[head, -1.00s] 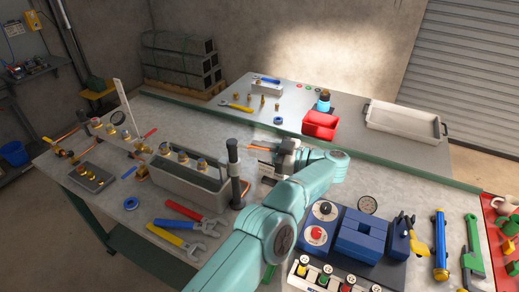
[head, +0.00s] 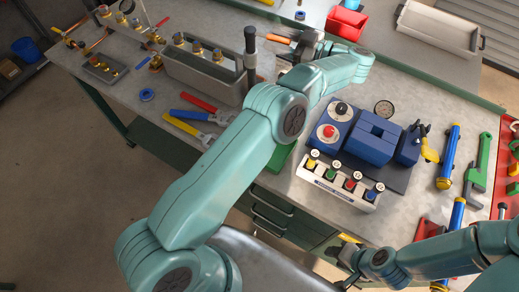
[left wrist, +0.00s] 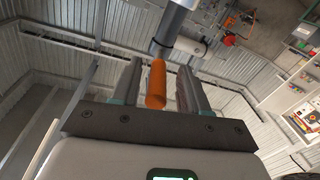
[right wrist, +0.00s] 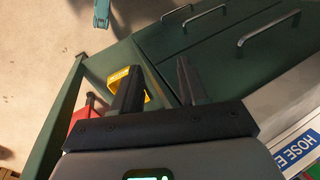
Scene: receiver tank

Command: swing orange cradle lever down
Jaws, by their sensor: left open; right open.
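The orange lever handle (head: 278,39) shows at the back of the bench, beside a dark-topped post (head: 251,50). In the left wrist view the orange handle (left wrist: 156,84) lies between the two spread fingers of my left gripper (left wrist: 160,78), with visible gaps at its sides. A grey rod (left wrist: 172,25) shows beyond it; the joint between them is unclear. In the head view my left gripper (head: 298,43) is right of the handle, and the cradle is mostly hidden behind it. My right gripper (head: 345,254) is open and empty, low in front of the bench; its fingers also show in the right wrist view (right wrist: 158,82).
A blue device (head: 368,138) and a button box (head: 340,182) sit right of my left arm. Drawers with handles (right wrist: 268,27) are near my right gripper.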

